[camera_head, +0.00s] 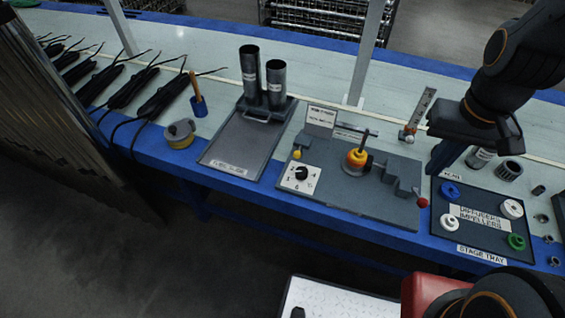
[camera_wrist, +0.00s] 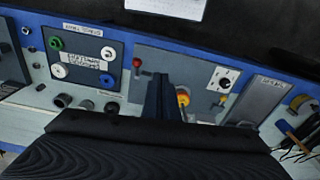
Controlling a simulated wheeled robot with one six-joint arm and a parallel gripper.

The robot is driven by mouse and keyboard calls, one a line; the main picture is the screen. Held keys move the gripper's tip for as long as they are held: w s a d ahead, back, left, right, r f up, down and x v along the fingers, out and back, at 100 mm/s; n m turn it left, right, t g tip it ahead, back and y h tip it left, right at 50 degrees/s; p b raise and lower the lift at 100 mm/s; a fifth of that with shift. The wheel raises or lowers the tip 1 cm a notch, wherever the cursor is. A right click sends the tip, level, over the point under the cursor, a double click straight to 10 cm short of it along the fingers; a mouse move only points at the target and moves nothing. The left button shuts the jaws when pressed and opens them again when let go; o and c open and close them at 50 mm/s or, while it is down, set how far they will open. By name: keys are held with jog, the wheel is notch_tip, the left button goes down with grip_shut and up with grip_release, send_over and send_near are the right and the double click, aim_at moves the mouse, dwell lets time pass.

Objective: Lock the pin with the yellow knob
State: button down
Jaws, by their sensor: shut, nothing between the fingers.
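The yellow knob (camera_head: 297,154) is a small ball at the left end of the grey fixture board (camera_head: 390,210), above the dial plate (camera_head: 300,178). In the wrist view the yellow knob (camera_wrist: 223,99) shows small, to the right of my fingers. A red knob (camera_head: 422,203) sits at the board's right end, and in the wrist view the red knob (camera_wrist: 137,62) is left of my fingers. My gripper (camera_head: 434,170) is shut and empty by the board's right end, apart from the yellow knob. In the wrist view my gripper (camera_wrist: 158,80) partly covers the board. The pin's lock state cannot be told.
An orange and yellow part (camera_head: 356,160) with a dark bar above it stands mid-board. A stage tray (camera_head: 483,240) with coloured rings lies right. A grey tray (camera_head: 228,158) with two upright tubes stands left. A ruler-like upright (camera_head: 420,110) stands behind the board.

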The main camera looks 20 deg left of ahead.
aim_at(296, 156)
jog(key=shift+f, duration=0.1)
jog(key=w+a+f+n+t+h+b, duration=0.1)
jog(key=w+a+f+n+h+b, duration=0.1)
jog(key=a+f+n+h+b, duration=1.1)
jog(key=a+f+n+t+y+b, duration=0.1)
jog(key=a+f+n+t+y, duration=0.4)
jog(key=a+n, duration=0.5)
jog(key=a+f+n+t+y+b, duration=0.2)
jog(key=a+f+n+t+y, duration=0.3)
jog(key=a+n, duration=0.5)
jog(key=a+t, duration=0.1)
jog(key=a, duration=0.2)
jog(key=shift+w+f, duration=0.15)
jog(key=shift+f, duration=0.1)
jog(key=shift+w, duration=0.1)
jog(key=b+x, duration=0.7)
jog(key=x, duration=0.6)
jog(key=shift+w+d+f, duration=0.1)
jog(key=shift+w, duration=0.35)
